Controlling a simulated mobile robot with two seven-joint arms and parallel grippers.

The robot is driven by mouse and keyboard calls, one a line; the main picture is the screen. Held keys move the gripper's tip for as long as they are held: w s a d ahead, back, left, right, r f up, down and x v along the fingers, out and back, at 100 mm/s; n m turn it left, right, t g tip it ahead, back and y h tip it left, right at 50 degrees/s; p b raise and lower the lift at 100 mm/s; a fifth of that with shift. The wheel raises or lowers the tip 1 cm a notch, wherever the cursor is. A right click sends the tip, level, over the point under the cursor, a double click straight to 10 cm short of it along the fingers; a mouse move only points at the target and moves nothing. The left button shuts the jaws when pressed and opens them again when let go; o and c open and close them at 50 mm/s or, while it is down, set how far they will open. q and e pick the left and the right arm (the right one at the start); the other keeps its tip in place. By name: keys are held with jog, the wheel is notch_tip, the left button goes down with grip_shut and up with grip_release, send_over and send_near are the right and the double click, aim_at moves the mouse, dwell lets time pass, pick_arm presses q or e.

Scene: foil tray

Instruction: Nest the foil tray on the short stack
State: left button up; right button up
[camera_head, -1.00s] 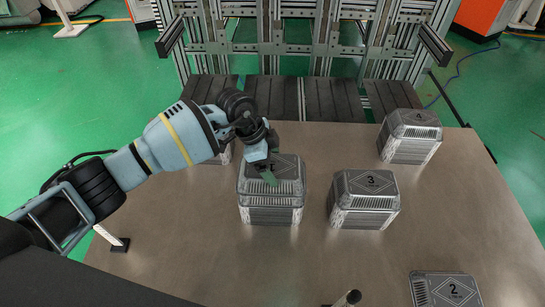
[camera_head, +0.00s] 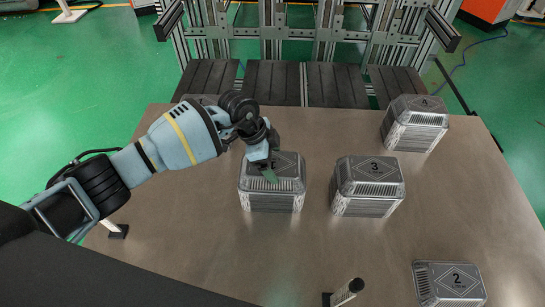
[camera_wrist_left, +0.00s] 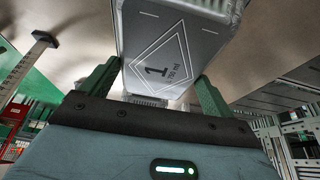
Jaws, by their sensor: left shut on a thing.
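My left gripper (camera_head: 268,160) is shut on a grey foil tray marked 1 (camera_head: 289,172), seen from above in the head view. In the left wrist view its labelled face (camera_wrist_left: 170,50) sits between the two green fingers. Grey ribbed sides show directly below the tray in the head view; I cannot tell whether it touches a stack there. Stack 3 (camera_head: 369,180) stands to its right, stack 4 (camera_head: 417,120) at the back right, and stack 2 (camera_head: 447,281) at the front right. My right gripper is not in view.
The brown table (camera_head: 300,260) is bare at the front middle. A short post (camera_head: 347,291) stands at the front edge, another (camera_head: 115,231) at the left. A grey thing (camera_head: 200,98) is partly hidden behind my left arm. A metal frame stands beyond the table.

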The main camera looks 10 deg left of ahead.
pick_arm(q)
jog(key=o, duration=0.7)
jog(key=p+v, duration=0.1)
jog(key=v, duration=0.5)
jog(key=shift+a+r, duration=0.1)
jog(key=shift+r, duration=0.15)
jog(key=shift+a+r, duration=0.25)
jog(key=shift+r, duration=0.35)
